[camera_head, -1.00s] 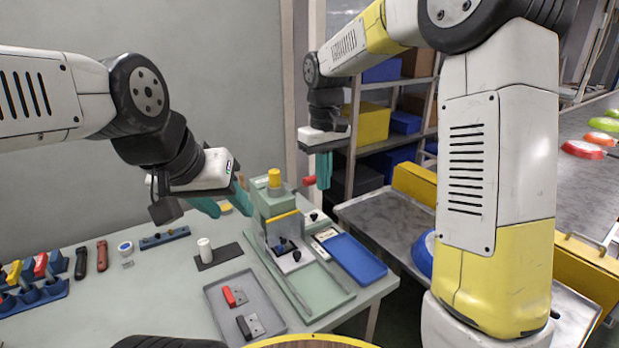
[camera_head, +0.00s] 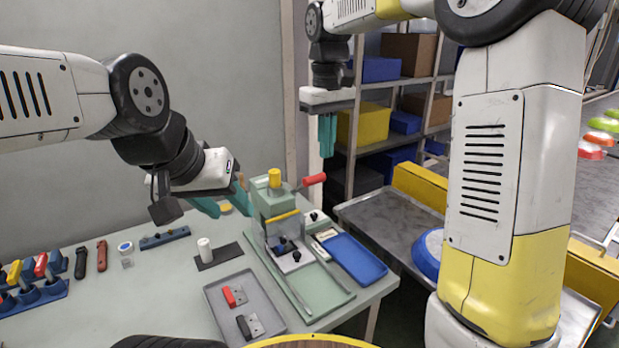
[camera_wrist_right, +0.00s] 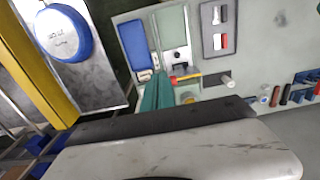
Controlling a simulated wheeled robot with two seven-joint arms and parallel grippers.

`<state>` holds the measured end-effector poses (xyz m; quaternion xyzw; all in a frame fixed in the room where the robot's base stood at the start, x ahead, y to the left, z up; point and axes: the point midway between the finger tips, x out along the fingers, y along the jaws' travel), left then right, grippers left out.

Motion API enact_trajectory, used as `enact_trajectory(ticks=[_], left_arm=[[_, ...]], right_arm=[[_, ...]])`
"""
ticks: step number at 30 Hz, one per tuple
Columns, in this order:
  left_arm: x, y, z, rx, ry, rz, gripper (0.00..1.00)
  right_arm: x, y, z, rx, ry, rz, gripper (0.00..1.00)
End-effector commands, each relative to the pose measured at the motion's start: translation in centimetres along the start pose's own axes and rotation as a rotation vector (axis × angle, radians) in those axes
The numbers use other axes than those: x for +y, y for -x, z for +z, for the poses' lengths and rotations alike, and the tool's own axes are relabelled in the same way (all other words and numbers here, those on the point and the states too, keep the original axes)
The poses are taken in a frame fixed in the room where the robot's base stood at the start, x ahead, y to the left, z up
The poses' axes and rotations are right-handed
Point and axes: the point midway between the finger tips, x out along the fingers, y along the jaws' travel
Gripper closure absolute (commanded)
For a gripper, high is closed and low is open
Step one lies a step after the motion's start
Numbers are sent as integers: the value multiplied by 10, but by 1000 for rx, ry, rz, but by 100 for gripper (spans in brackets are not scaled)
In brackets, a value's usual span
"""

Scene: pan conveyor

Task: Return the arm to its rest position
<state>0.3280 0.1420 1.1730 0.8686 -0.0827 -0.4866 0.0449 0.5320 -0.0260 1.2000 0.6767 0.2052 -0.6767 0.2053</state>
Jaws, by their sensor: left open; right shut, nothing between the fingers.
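My right arm stands at the right of the head view and reaches back over the bench's far side. My right gripper (camera_head: 327,136) hangs fingers down, raised in front of the shelf, with its teal fingers together and nothing between them. The fingers also show in the right wrist view (camera_wrist_right: 158,92). My left gripper (camera_head: 226,200) is at the far side of the bench, left of the green press. Its teal fingers are spread, and I see no object held in them.
The green press (camera_head: 277,205) with a red-tipped handle (camera_head: 314,179) stands below my right gripper. A blue tray (camera_head: 372,278) lies beside it and a grey tray (camera_head: 209,291) in front. A blue-rimmed pan (camera_head: 428,254) sits on the metal surface. The shelf (camera_head: 384,84) holds boxes.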

Motion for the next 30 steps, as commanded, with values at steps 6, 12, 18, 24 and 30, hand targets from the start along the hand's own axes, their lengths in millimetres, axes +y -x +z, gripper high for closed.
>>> enact_trajectory(ticks=[6,12,18,24,30], left_arm=[[0,0,0,0,0,0,56],[0,0,0,0,0,0,56],[0,0,0,0,0,0,56],[0,0,0,0,0,0,56],[0,0,0,0,0,0,56]], right_arm=[[0,15,1,1,0,0,100],[0,16,2,0,0,0,100],[1,18,8,12,-10,0,100],[8,28,51,107,-89,-2,100],[10,29,110,243,-209,-5,100]])
